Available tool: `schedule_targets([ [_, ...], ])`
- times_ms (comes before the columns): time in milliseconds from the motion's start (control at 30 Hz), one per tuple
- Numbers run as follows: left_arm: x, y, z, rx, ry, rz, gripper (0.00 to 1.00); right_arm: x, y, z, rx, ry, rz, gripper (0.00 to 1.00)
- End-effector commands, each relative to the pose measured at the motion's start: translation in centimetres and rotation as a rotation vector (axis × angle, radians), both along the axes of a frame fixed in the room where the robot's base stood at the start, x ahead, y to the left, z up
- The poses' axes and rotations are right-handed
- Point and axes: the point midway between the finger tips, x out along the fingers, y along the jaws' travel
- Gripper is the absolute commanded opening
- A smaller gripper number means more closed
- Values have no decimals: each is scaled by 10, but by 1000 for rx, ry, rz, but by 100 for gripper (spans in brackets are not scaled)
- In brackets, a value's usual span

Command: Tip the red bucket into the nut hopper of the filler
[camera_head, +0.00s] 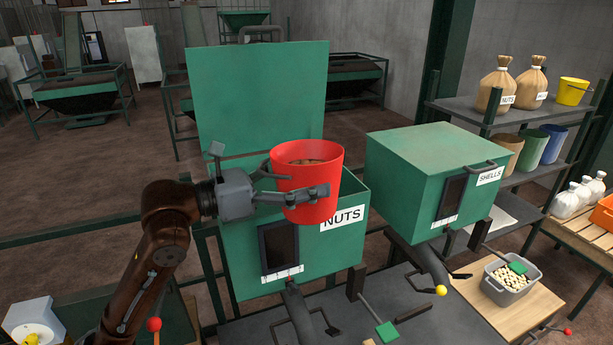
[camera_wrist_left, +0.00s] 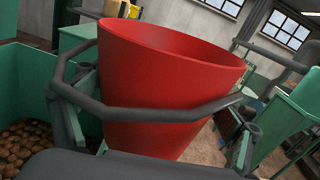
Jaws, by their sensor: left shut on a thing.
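The red bucket (camera_head: 306,180) is held in my left gripper (camera_head: 300,186) above the front of the green nut hopper (camera_head: 346,213), marked NUTS. It looks close to upright, with brown contents visible inside its mouth. In the left wrist view the red bucket (camera_wrist_left: 170,85) sits between the dark curved fingers of my left gripper (camera_wrist_left: 155,112), which are shut around its sides. The hopper's lid (camera_head: 257,95) stands open behind the bucket. Brown nuts (camera_wrist_left: 25,140) lie inside a green bin at the lower left of the wrist view. My right gripper is in neither view.
The closed SHELLS hopper (camera_head: 425,165) stands to the right. A grey crate of pale pieces (camera_head: 511,277) sits on a wooden board at lower right. A shelf (camera_head: 510,115) holds sacks and buckets. Valve levers and a dark bench (camera_head: 400,325) lie below the hoppers.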

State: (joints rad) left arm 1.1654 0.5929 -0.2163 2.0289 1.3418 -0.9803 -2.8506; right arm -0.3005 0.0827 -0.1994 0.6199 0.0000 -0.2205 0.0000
Motion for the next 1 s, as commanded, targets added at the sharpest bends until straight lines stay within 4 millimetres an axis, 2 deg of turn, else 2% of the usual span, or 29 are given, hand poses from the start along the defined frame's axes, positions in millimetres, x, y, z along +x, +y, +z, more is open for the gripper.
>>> schedule_targets([
  [33, 0, 0, 5, -8, 4, 0, 32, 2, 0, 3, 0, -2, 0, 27],
  [1000, 8, 3, 21, -57, 145, -1, 32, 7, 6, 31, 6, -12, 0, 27],
])
